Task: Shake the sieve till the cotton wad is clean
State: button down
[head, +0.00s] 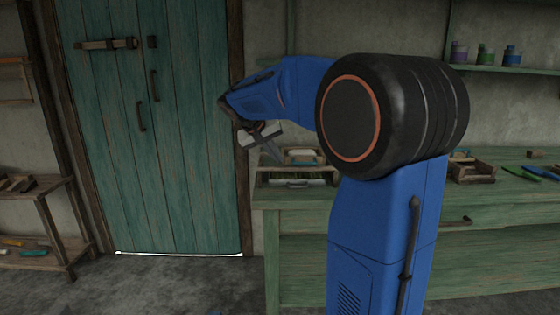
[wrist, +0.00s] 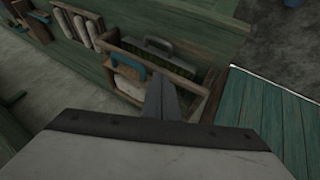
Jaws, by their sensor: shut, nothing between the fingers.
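My gripper (head: 275,156) is raised above the left end of the green workbench, and its fingers are together with nothing between them. In the wrist view the shut fingers (wrist: 161,84) overlap an open wooden box (wrist: 190,65) on the bench. The box holds a dark, grey-handled tool (wrist: 150,50), a blue-ended tool (wrist: 124,58) and a pale lump (wrist: 128,88) beside it. I cannot tell whether the pale lump is the cotton wad. I cannot make out a sieve for certain in either view; my arm hides part of the bench.
The green workbench (head: 300,218) runs to the right, with a wooden box (head: 473,172) and green tools (head: 522,173) on it. A shelf above carries several jars (head: 485,55). A teal door (head: 180,150) stands left, with a low rack (head: 35,210) beyond. Floor before the door is clear.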

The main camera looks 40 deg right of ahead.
aim_at(295, 163)
jog(key=v, duration=0.7)
jog(key=d+f, duration=0.7)
jog(key=d, duration=0.1)
jog(key=shift+w+d, duration=0.25)
jog(key=shift+d, duration=0.1)
jog(key=shift+f, duration=0.1)
jog(key=shift+s+d, duration=0.4)
jog(key=shift+d, duration=0.3)
jog(key=shift+n, duration=0.3)
